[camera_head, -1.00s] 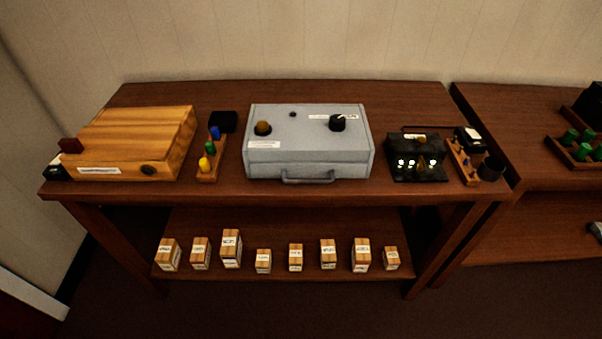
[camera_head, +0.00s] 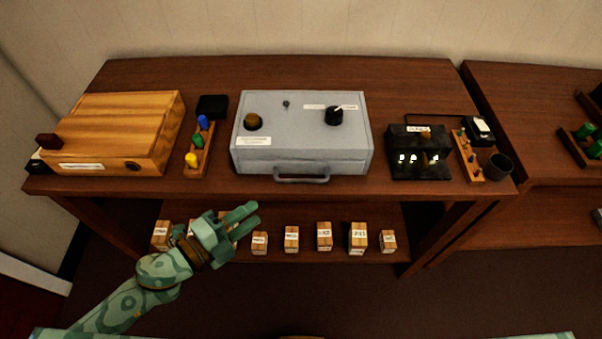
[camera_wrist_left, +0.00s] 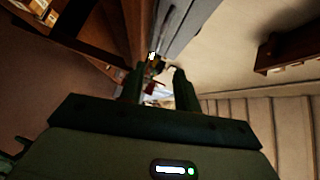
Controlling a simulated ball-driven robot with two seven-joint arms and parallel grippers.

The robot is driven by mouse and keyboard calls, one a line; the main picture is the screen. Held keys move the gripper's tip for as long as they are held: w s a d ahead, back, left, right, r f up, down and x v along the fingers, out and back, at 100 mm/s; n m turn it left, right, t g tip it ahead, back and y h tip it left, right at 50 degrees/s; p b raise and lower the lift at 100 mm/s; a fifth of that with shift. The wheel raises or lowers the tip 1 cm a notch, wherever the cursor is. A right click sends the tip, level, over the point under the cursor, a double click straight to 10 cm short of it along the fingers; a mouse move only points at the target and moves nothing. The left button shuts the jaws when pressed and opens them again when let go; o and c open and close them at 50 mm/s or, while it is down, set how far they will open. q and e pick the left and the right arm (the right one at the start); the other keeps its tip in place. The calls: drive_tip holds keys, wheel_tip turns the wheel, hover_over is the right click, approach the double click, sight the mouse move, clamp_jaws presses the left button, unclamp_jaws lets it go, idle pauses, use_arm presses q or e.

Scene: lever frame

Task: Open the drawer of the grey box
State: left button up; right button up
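The grey box (camera_head: 290,115) stands at the middle of the table top, with a brown knob, a small dark knob and a black dial on its lid. Its drawer handle (camera_head: 302,180), a grey bar, sticks out from the low front face; the drawer looks shut. My left gripper (camera_head: 254,214) is in front of and below the table's front edge, left of and nearer than the handle, not touching it. Its two fingers are apart with nothing held. They also show apart in the left wrist view (camera_wrist_left: 158,82), where a grey surface runs past above them. My right gripper is not in view.
A wooden box (camera_head: 118,130) and a rack of coloured pegs (camera_head: 198,147) stand left of the grey box. A black box with lights (camera_head: 419,150) stands right. Small wooden blocks (camera_head: 324,237) line the lower shelf, some hidden by my left arm.

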sight(299, 179)
use_arm(q)
drive_tip(key=b+x, duration=0.1)
drive_tip(key=x, duration=1.4)
drive_tip(key=shift+w, duration=0.2)
drive_tip(key=shift+c, duration=0.2)
clamp_jaws()
drive_tip(key=shift+f, duration=0.1)
